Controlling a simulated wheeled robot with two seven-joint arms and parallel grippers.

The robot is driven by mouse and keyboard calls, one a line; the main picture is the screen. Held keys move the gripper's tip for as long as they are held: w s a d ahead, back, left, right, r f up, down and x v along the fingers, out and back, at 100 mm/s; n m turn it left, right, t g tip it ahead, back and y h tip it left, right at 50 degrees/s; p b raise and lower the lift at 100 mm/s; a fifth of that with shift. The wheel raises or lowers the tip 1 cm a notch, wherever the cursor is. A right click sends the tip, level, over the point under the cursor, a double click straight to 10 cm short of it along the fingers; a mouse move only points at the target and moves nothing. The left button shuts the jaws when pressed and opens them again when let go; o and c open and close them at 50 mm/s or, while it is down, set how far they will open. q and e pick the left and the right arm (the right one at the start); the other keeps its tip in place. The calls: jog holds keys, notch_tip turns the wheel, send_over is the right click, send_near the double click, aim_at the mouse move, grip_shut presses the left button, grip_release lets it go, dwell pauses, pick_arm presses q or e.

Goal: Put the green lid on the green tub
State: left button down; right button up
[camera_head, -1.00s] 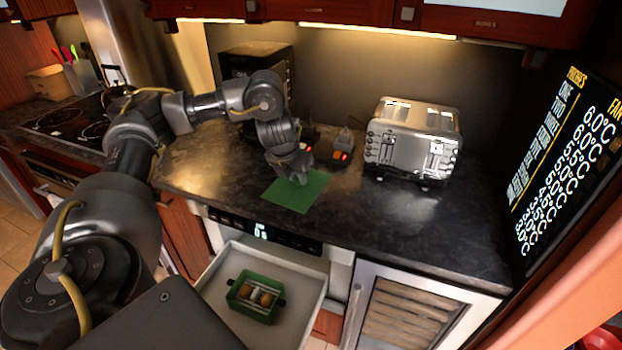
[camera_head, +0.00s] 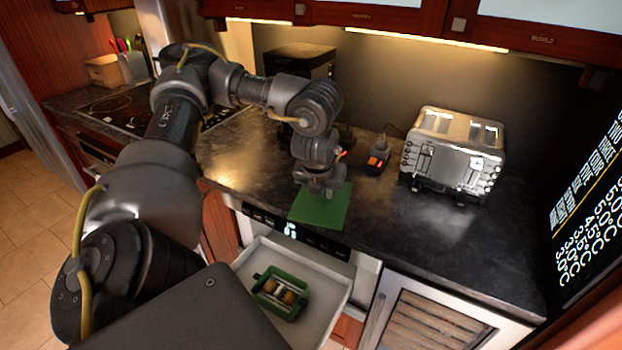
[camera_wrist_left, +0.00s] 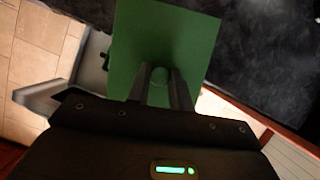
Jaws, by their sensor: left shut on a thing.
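The green lid (camera_head: 333,207) is a flat square, held by my left gripper (camera_head: 325,191) at the front edge of the dark counter. In the left wrist view the lid (camera_wrist_left: 190,32) fills the top middle, with the fingers of my left gripper (camera_wrist_left: 160,85) shut on a small green knob (camera_wrist_left: 159,76) on it. The green tub (camera_head: 278,308) sits in the open white drawer below, with several brownish items inside and small side handles. The lid is above and to the right of the tub, apart from it. My right gripper is not in view.
The open drawer (camera_head: 333,318) has clear floor around the tub. A silver toaster (camera_head: 452,155) stands on the counter (camera_head: 440,238) to the right. A small device with an orange light (camera_head: 377,162) is behind the lid. A glass-fronted cooler (camera_head: 430,325) is below right.

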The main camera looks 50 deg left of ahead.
pick_arm(q)
jog(key=s+d+n+g+h+b, duration=0.2)
jog(key=d+n+g, duration=0.6)
jog(key=d+n, duration=1.3)
jog(key=n, duration=0.8)
jog(key=shift+s+d+r+h, duration=0.3)
jog(key=shift+s+d+r, duration=0.05)
jog(key=shift+r, duration=0.05)
